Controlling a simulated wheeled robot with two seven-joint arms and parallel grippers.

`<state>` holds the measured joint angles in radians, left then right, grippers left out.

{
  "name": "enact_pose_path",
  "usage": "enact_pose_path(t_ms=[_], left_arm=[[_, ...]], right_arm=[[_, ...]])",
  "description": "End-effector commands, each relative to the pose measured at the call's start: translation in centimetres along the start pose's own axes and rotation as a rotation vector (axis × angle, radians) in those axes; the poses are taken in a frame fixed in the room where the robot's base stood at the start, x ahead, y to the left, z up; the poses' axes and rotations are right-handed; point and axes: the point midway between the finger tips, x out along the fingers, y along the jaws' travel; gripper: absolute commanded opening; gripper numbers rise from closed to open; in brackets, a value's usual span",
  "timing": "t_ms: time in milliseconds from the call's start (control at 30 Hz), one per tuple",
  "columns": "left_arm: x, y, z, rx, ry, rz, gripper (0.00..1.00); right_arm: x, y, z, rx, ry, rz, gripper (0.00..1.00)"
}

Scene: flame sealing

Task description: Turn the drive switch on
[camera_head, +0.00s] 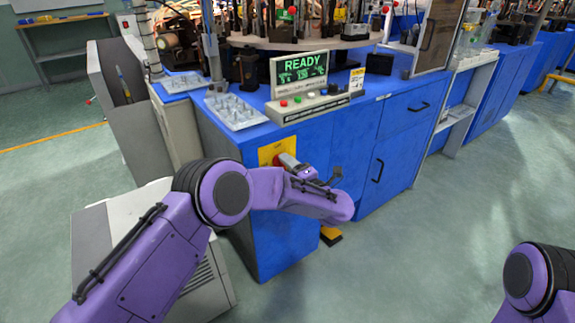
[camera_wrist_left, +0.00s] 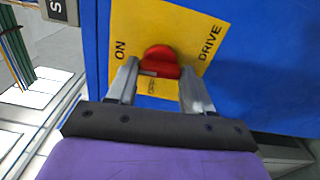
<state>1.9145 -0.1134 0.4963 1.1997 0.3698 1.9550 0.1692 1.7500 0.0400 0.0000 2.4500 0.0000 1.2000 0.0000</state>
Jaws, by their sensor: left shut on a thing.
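The drive switch is a red knob (camera_wrist_left: 160,57) on a yellow plate (camera_wrist_left: 128,28) lettered ON and DRIVE in the left wrist view. In the head view the yellow plate (camera_head: 266,153) is on the blue cabinet's side, and the knob is mostly hidden by my gripper. My left gripper (camera_wrist_left: 158,72) is shut on the red knob, with one finger on each side of it. It also shows at the plate in the head view (camera_head: 284,161). I cannot tell which position the knob points to. My right gripper is out of view.
A control panel (camera_head: 320,105) with coloured buttons and a screen (camera_head: 299,69) reading READY stands on the blue cabinet (camera_head: 375,180). Metal trays (camera_head: 234,111) lie to its left. A grey-white box (camera_head: 95,230) is on the floor behind my left arm. Open floor lies to the right.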

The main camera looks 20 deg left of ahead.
Motion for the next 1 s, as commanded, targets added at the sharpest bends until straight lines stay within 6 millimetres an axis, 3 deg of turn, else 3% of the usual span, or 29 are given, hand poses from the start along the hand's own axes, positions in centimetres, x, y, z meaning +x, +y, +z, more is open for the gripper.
enact_pose_path(t_ms=[767,800,833,1000], left_arm=[[-0.07,-0.13,0.01,0.096,-0.002,-0.002,0.21],[-0.07,-0.12,0.01,0.096,-0.002,-0.002,0.64],[-0.06,-0.12,0.01,0.095,-0.002,-0.002,0.74],[-0.03,-0.07,0.0,0.093,-0.001,-0.001,0.77]], right_arm=[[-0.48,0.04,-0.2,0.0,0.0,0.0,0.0],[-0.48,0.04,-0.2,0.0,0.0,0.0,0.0],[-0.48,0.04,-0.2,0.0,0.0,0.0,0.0],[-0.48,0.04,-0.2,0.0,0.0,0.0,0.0]])
